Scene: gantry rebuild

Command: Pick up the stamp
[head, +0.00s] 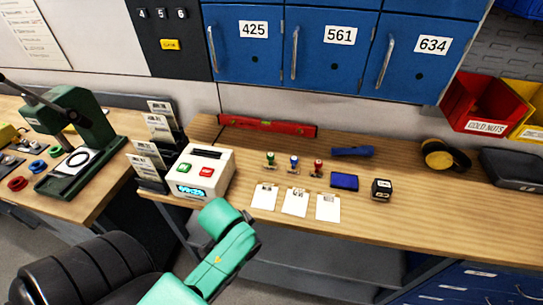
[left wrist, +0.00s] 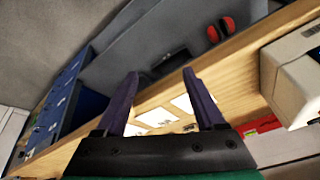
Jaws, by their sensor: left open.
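Three small stamps stand in a row on the wooden bench in the head view: a green-handled stamp (head: 270,158), a blue-handled stamp (head: 294,163) and a red-handled stamp (head: 318,167). A blue pad (head: 344,181) lies to their right, and a small black block (head: 381,189) sits beyond it. In the left wrist view my left gripper (left wrist: 160,73) is open, with nothing between its two dark fingers. White cards (left wrist: 186,104) on the bench show behind the fingers. The stamps are not clear in that view. My right gripper is not in view.
Several white cards, one at the left (head: 265,196), lie in front of the stamps. A beige machine (head: 205,172) stands left of them. A red level (head: 267,125) lies behind, and a blue tool (head: 352,151) lies behind right. The bench's right front is clear.

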